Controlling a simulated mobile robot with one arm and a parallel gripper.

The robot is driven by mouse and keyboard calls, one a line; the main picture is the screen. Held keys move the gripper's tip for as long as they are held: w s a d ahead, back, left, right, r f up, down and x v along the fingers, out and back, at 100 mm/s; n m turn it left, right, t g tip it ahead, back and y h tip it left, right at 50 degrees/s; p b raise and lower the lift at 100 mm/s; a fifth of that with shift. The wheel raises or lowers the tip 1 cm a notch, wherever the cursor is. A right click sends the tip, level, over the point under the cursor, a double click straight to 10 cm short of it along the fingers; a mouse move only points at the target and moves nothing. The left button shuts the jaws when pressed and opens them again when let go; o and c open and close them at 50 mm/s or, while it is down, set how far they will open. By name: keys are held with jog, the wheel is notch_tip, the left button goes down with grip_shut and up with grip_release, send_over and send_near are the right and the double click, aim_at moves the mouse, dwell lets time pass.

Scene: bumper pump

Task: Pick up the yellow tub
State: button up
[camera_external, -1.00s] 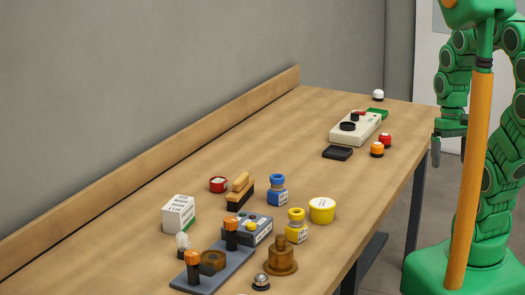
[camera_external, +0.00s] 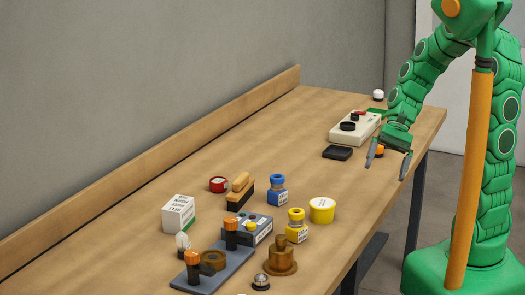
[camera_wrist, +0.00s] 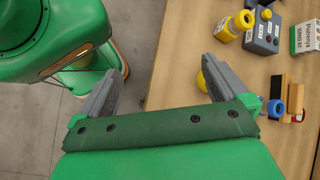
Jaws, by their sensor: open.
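The yellow tub (camera_external: 322,211) is a short round pot with a pale lid. It stands upright on the wooden table near its right edge, beside a yellow bottle. My gripper (camera_external: 388,166) is open and empty, above the table's right edge and farther back than the tub, with a clear gap between them. In the wrist view my gripper (camera_wrist: 158,88) has its fingers spread wide. A small yellow part of the tub (camera_wrist: 201,82) shows there beside the right finger, which hides the rest.
The yellow bottle (camera_external: 297,226), blue bottle (camera_external: 277,190), brown bell-shaped part (camera_external: 281,256) and grey control box (camera_external: 249,229) stand around the tub. An orange-topped button (camera_external: 378,151) and a black tray (camera_external: 338,153) lie near my gripper. Table between gripper and tub is clear.

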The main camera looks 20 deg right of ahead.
jog(key=w+a+f+m+g+y, duration=0.1)
jog(key=w+a+f+m+y, duration=0.25)
jog(key=w+a, duration=0.25)
jog(key=m+y, duration=0.2)
jog(key=m, duration=0.2)
send_near(325, 201)
jog(key=s+a, duration=0.1)
jog(key=s+a+f, duration=0.1)
jog(key=shift+s+a+t, duration=0.2)
jog(key=shift+a+t, duration=0.1)
jog(key=shift+a+m+y, duration=0.1)
jog(key=shift+m+y, duration=0.15)
jog(key=shift+f+x, duration=0.1)
jog(key=shift+x, duration=1.8)
jog(key=shift+f+x, duration=0.15)
jog(key=shift+x, duration=1.75)
jog(key=shift+w, duration=0.15)
jog(key=c, duration=0.9)
